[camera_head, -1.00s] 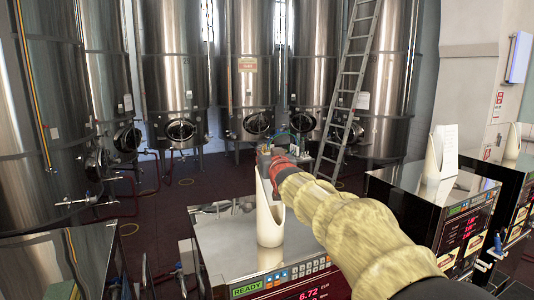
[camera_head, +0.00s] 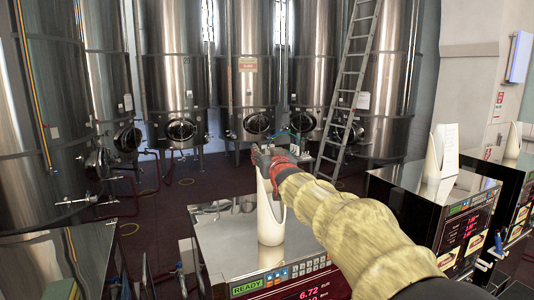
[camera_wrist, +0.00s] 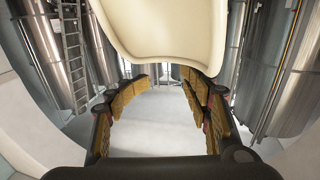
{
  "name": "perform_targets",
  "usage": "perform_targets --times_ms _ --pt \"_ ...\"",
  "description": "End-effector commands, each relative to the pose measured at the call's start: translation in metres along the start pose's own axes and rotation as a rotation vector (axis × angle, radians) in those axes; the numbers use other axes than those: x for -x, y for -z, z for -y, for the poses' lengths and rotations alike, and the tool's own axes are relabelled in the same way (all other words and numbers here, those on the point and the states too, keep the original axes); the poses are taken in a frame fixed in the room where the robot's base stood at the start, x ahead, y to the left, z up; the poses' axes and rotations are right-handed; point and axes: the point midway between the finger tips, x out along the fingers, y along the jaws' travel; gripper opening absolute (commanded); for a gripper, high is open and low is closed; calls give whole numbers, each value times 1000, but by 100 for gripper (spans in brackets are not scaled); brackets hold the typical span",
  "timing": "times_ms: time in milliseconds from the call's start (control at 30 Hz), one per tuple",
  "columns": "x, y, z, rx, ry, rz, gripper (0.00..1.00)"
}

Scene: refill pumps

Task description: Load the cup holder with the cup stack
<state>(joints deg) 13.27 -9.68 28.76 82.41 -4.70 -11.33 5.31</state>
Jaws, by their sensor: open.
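A tall cream-white cup holder (camera_head: 270,218) stands upright on the middle steel-topped machine in the head view. My gripper (camera_head: 262,158) is at its upper end, overlapping its top in the picture. A smooth cream curved surface (camera_wrist: 160,28) fills the top of the wrist view, close above the fingers; I cannot tell whether it is the holder or a cup. My gripper also shows in the wrist view (camera_wrist: 166,84), its fingers spread with nothing between them. I cannot make out a cup stack apart from the holder; the gripper covers part of it.
Another white holder (camera_head: 513,142) is at the far right. Large steel tanks (camera_head: 250,70) and a ladder (camera_head: 350,80) line the back. Dark floor lies before them.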

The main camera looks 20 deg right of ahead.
Motion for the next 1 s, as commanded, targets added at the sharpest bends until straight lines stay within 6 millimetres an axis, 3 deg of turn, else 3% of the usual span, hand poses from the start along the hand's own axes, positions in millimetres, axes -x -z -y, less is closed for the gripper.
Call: perform_targets --times_ms 367,533,1000 --pt "0 -1 0 0 0 1 56" --pt "10 0 0 0 0 0 56" --pt "90 0 0 1 0 0 56"
